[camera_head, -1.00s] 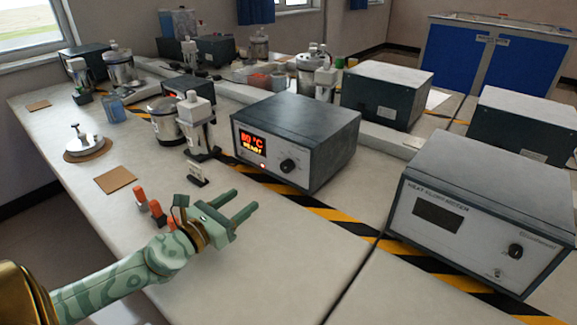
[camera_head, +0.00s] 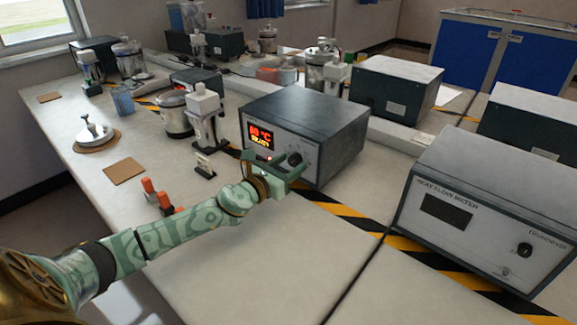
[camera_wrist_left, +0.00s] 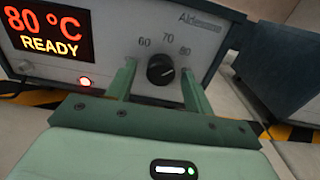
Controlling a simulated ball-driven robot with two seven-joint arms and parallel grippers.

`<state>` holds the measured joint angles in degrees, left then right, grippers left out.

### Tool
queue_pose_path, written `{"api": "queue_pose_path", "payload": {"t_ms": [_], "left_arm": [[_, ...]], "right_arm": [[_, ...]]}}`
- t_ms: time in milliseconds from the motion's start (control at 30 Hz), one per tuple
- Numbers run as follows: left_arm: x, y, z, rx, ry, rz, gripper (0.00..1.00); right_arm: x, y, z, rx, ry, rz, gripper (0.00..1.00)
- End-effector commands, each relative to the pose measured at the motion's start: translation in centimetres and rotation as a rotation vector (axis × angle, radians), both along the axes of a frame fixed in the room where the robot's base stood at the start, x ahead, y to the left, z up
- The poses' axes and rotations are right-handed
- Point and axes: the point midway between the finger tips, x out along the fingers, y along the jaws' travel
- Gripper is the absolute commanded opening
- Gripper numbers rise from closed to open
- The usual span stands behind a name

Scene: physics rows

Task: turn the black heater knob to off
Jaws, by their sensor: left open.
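The black heater knob (camera_head: 295,159) is on the front panel of a grey heater box (camera_head: 318,118) with a lit display. In the left wrist view the knob (camera_wrist_left: 160,70) has the marks 60, 70 and 80 around it, and the display (camera_wrist_left: 48,32) reads 80 °C READY. A red light (camera_wrist_left: 85,82) glows on the panel. My left gripper (camera_head: 297,167) is open in front of the panel. In the left wrist view its fingers (camera_wrist_left: 158,82) stand on either side of the knob, apart from it. My right gripper is not in view.
A heat flow meter box (camera_head: 480,215) stands at the right, with its own black knob. Metal vessels (camera_head: 175,115) and a small stand (camera_head: 207,125) are left of the heater. Yellow-black tape (camera_head: 345,210) crosses the bench. The front bench surface is mostly clear.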

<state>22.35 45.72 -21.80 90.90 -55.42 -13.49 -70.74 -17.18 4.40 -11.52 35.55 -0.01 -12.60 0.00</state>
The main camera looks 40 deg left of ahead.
Motion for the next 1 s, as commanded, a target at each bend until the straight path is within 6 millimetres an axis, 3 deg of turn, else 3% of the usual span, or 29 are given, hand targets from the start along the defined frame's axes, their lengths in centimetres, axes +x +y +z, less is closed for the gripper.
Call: {"api": "queue_pose_path", "payload": {"t_ms": [167,333,667,1000], "left_arm": [[-0.02,-0.02,-0.01,-0.001,0.0,0.0,0.52],[-0.03,-0.02,-0.01,-0.001,0.0,0.0,0.08],[-0.05,-0.01,0.0,-0.028,0.002,0.0,0.07],[-0.08,-0.07,0.05,-0.227,0.018,0.001,0.07]], "right_arm": [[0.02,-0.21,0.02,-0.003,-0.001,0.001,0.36],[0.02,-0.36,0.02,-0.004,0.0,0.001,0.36],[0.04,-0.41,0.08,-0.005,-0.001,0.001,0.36],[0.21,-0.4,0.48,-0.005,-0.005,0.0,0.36]]}}
